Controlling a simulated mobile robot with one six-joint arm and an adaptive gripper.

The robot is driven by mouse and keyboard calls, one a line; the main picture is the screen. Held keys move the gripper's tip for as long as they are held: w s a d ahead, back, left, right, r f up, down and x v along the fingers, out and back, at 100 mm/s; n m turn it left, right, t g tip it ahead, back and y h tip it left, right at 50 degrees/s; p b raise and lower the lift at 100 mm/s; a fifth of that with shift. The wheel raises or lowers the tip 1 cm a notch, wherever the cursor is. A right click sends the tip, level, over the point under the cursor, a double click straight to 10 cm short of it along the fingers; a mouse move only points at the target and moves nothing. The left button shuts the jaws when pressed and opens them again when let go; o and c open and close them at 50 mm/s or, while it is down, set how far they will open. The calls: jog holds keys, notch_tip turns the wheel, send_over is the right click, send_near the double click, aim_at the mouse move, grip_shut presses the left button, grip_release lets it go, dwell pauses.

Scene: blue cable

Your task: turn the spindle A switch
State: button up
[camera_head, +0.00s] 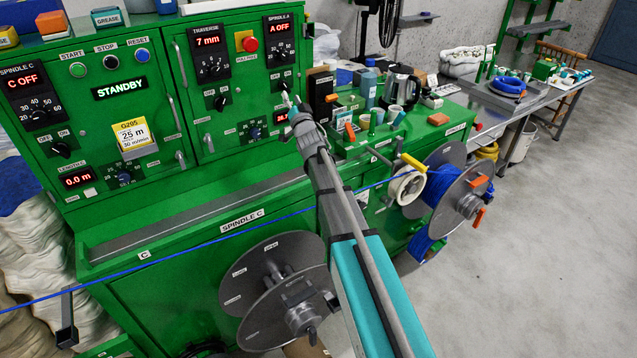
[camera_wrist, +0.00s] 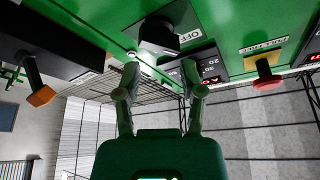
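The spindle A panel (camera_head: 282,41) is on the right of the green cabinet, and its display reads A OFF. The spindle A switch is a black knob under that panel; in the wrist view the knob (camera_wrist: 158,34) is beside an OFF label. My gripper (camera_head: 291,99) is in front of the switch in the head view and partly covers it. In the wrist view my gripper (camera_wrist: 160,68) has its two fingers apart with nothing between the tips. The knob lies just beyond the gap, and I see no contact. Its exact pointer direction is unclear.
A red button on a yellow base (camera_head: 249,42) is left of the panel. A black box with an orange handle (camera_wrist: 40,96) is close on the other side. A kettle (camera_head: 401,86) and cups stand on the green bench. A blue cable (camera_head: 255,222) runs below my arm.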

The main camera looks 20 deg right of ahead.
jog(key=s+d+f+g+h+p, duration=0.1)
jog(key=s+f+g+h, duration=0.1)
jog(key=s+f+g, duration=0.4)
jog(key=s+d+f+n+g+h+p, duration=0.1)
jog(key=s+d+f+g+h+p, duration=0.1)
jog(key=s+f+g, duration=0.4)
jog(key=shift+s+f+g, duration=0.4)
jog(key=shift+s+f, duration=1.85)
jog(key=shift+s, duration=2.25)
jog(key=s+a+f+n+g, duration=0.1)
jog(key=s+g, duration=0.2)
jog(key=s, duration=0.3)
jog(key=s+a+f+n+g+y, duration=0.1)
jog(key=s+f+g, duration=0.1)
jog(key=s, duration=0.4)
jog(key=s+a+f+n+g, duration=0.1)
jog(key=s+f+n+g, duration=0.1)
jog(key=s, duration=0.5)
jog(key=shift+a+f+g+y, duration=0.25)
jog(key=shift+a+g+y, duration=0.15)
jog(key=shift+g, duration=0.5)
